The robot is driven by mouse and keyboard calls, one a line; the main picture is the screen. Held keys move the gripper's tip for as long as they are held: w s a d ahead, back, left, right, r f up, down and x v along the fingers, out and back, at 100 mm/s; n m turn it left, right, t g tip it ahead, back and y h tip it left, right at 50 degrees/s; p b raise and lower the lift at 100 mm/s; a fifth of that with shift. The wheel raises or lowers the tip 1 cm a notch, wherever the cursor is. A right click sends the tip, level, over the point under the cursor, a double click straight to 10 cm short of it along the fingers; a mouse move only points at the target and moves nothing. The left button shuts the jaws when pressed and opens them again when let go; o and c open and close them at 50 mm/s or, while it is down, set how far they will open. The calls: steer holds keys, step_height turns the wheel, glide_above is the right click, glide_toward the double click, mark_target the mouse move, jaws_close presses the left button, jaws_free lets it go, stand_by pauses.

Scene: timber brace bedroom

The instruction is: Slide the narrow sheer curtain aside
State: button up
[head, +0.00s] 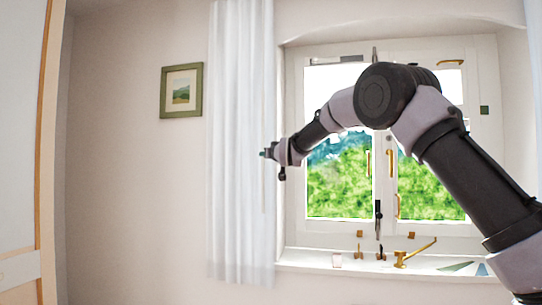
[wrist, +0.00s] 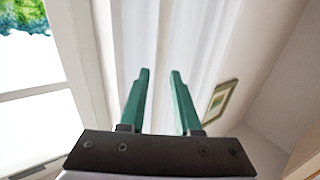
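The narrow sheer curtain (head: 236,130) is white and hangs in vertical folds left of the window. My gripper (head: 264,154) is at its right edge, about halfway up, pointing left. In the wrist view the two green fingers of my gripper (wrist: 160,75) stand apart with a gap between them. The curtain (wrist: 190,40) fills the view behind and between the fingertips. I cannot tell whether the fingertips touch the cloth. A second strip of white curtain (head: 533,40) shows at the far right edge of the head view.
The window (head: 300,160) is right of the curtain, with brass handles. A green-framed picture (head: 182,90) hangs on the wall to the left. A white door or cabinet panel (head: 20,150) stands at far left.

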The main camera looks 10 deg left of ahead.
steer(key=v, duration=0.5)
steer(key=shift+s+d, duration=0.1)
steer(key=shift+s, duration=0.25)
steer(key=shift+d, duration=0.1)
steer(key=s+d+r+m+g+h, duration=0.1)
steer(key=d+m+h, duration=0.1)
steer(key=d, duration=0.6)
steer(key=s+d+r+m+h, duration=0.1)
steer(key=s+d, duration=0.1)
steer(key=d, duration=0.6)
steer(key=s+d+f+m+g+h, duration=0.1)
steer(key=s+d, duration=0.4)
steer(key=d, duration=0.2)
steer(key=s+d+f+m+g+h, duration=0.1)
steer(key=s+d+m, duration=0.1)
steer(key=s+d, duration=0.45)
steer(key=s+d+f+m+g+h, duration=0.1)
steer(key=s+d+f, duration=0.3)
steer(key=s, duration=0.4)
steer(key=s+d+f+m+g, duration=0.2)
steer(key=s+d+f, duration=0.2)
steer(key=s, duration=0.5)
steer(key=s+d+f+m+g+h, duration=0.1)
steer(key=s+d+f+g, duration=0.1)
steer(key=s+d+f, duration=0.3)
steer(key=s+d, duration=0.2)
steer(key=s, duration=0.2)
steer(key=shift+m+h, duration=0.3)
